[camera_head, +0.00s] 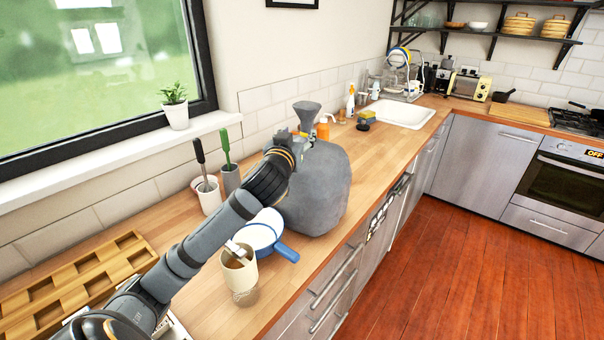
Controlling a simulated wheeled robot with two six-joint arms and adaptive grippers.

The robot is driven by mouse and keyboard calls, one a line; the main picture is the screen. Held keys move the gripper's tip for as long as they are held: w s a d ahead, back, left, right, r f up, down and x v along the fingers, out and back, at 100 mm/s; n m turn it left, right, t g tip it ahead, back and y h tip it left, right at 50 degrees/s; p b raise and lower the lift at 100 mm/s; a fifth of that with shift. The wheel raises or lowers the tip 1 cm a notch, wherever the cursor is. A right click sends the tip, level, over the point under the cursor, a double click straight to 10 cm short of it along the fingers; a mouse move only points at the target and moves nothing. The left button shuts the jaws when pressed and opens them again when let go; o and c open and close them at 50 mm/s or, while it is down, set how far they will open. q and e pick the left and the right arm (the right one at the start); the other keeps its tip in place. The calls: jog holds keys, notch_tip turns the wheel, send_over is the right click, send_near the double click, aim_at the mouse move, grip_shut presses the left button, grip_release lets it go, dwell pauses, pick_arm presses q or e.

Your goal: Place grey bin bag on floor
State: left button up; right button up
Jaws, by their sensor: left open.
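A grey bin bag (322,190), full and tied at the neck, stands upright on the wooden counter (205,255). Its flared top (306,112) points up. My left gripper (303,141) is open at the bag's neck, with my arm coming in from the lower left. I cannot tell whether the fingers touch the bag. My arm hides part of the bag's left side. The reddish wooden floor (450,270) shows at the lower right. My right gripper is not in view.
Brush holders (208,196), a blue-handled pan (262,232) and a beige cup (239,272) stand left of and in front of the bag. Bottles and a sink (400,113) lie behind it. Steel drawer fronts (335,290) border the counter. The visible floor is clear.

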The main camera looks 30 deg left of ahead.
aim_at(306, 123)
pick_arm(q)
jog(key=shift+s+d+r, duration=0.15)
jog(key=shift+r, duration=0.15)
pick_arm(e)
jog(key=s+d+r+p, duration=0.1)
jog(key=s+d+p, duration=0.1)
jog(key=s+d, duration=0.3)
pick_arm(q)
jog(key=w, duration=0.3)
jog(key=shift+w+a+r, duration=0.3)
jog(key=shift+w, duration=0.05)
jog(key=shift+w+a+r+p, duration=0.1)
jog(key=shift+w+a+p, duration=0.1)
jog(key=shift+w+p, duration=0.15)
jog(key=shift+w+a+r+p, duration=0.1)
jog(key=shift+w+a+p, duration=0.1)
jog(key=shift+w+p, duration=0.35)
jog(key=x, duration=0.1)
jog(key=p+x, duration=0.1)
jog(key=x, duration=0.1)
jog(key=shift+f, duration=0.4)
jog(key=shift+s, duration=0.15)
jog(key=c, duration=0.4)
grip_shut()
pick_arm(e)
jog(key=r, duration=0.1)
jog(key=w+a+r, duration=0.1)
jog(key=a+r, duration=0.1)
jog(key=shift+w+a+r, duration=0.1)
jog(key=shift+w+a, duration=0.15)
